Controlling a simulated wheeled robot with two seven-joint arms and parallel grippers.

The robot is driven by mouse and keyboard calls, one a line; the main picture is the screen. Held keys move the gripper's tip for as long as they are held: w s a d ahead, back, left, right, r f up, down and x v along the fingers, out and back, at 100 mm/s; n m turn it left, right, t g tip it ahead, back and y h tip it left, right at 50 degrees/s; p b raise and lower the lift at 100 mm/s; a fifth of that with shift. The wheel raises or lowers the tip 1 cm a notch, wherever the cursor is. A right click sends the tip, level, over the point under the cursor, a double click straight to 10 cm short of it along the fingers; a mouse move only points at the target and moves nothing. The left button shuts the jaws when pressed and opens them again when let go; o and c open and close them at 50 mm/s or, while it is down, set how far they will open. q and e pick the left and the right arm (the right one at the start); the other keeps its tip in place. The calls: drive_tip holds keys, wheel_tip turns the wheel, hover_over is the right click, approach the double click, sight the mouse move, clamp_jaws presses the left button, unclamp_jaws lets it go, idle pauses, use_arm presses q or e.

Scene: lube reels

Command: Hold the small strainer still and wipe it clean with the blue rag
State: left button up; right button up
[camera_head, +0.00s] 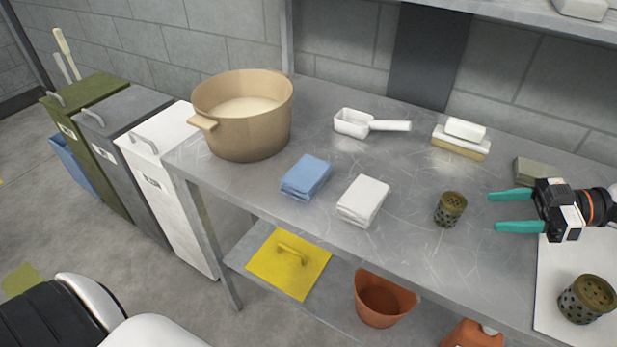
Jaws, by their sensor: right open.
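The small strainer (451,209), a dark olive perforated cup, stands upright on the metal bench right of the middle. The blue rag (306,177) lies folded on the bench, left of a folded white rag (363,200). My right gripper (492,212), with teal fingers, is open and empty. It comes in from the right, its fingertips pointing left towards the small strainer, with a gap between them. A larger perforated strainer (587,299) stands on a white sheet (552,270) at the bench's right front. My left gripper is not in view.
A big tan pot (243,115) stands at the bench's left end. A white scoop (368,124), a stacked white and tan block (461,140) and a grey-green block (533,172) lie towards the back. Bins (160,172) stand left. Below are a yellow panel (288,263) and an orange bucket (381,299).

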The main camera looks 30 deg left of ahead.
sight(456, 223)
drive_tip(key=p+x, duration=0.1)
drive_tip(key=x, duration=0.7)
drive_tip(key=shift+s+r, duration=0.15)
drive_tip(key=shift+s, duration=0.05)
drive_tip(key=shift+s+a+f+p, duration=0.15)
drive_tip(key=shift+a+f+p, duration=0.15)
drive_tip(key=shift+a, duration=0.3)
drive_tip(key=c, duration=0.8)
